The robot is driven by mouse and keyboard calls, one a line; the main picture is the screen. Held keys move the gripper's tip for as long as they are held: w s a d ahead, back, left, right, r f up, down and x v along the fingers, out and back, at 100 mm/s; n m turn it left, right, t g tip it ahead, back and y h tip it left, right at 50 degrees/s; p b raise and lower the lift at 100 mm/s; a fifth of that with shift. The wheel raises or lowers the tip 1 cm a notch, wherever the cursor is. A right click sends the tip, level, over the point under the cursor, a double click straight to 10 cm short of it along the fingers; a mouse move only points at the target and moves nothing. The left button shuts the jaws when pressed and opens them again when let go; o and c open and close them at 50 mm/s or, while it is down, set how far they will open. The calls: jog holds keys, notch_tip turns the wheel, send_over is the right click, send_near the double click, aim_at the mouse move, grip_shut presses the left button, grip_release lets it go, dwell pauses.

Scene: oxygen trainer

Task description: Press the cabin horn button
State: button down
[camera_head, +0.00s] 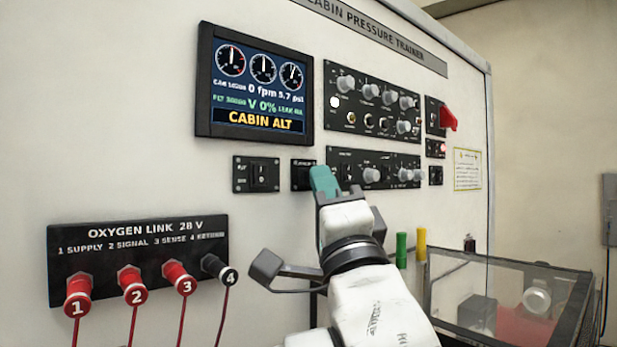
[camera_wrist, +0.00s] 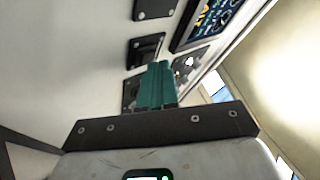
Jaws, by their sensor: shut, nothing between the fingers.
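My gripper (camera_head: 323,178) has teal fingers held together, with nothing between them. In the head view its tips overlap the right side of a small black panel (camera_head: 301,175) below the display. That panel's label is partly covered and too small to read, so I cannot tell whether it carries the cabin horn button. In the wrist view the closed fingers (camera_wrist: 157,85) point toward small black panels, one just beyond the tips (camera_wrist: 145,48) and one partly behind them (camera_wrist: 130,92). I cannot tell whether the tips touch the wall.
The display (camera_head: 255,85) reads CABIN ALT. A switch panel (camera_head: 243,175) is left of the gripper; knob panels (camera_head: 373,73) and a red guard (camera_head: 447,117) are right. The oxygen link panel (camera_head: 140,245) has corded red plugs. A glass-sided case (camera_head: 570,270) stands lower right.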

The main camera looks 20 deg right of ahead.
jog(key=shift+s+d, duration=0.15)
jog(key=shift+s, duration=0.25)
jog(key=shift+s, duration=0.1)
jog(key=shift+s+d+p, duration=0.15)
jog(key=shift+s+d, duration=0.1)
jog(key=shift+s, duration=0.55)
jog(key=shift+s+d+p, duration=0.2)
jog(key=shift+s+d, duration=0.1)
jog(key=shift+s, duration=0.45)
jog(key=shift+s+d+p, duration=0.15)
jog(key=shift+s+d, duration=0.1)
jog(key=shift+s, duration=0.55)
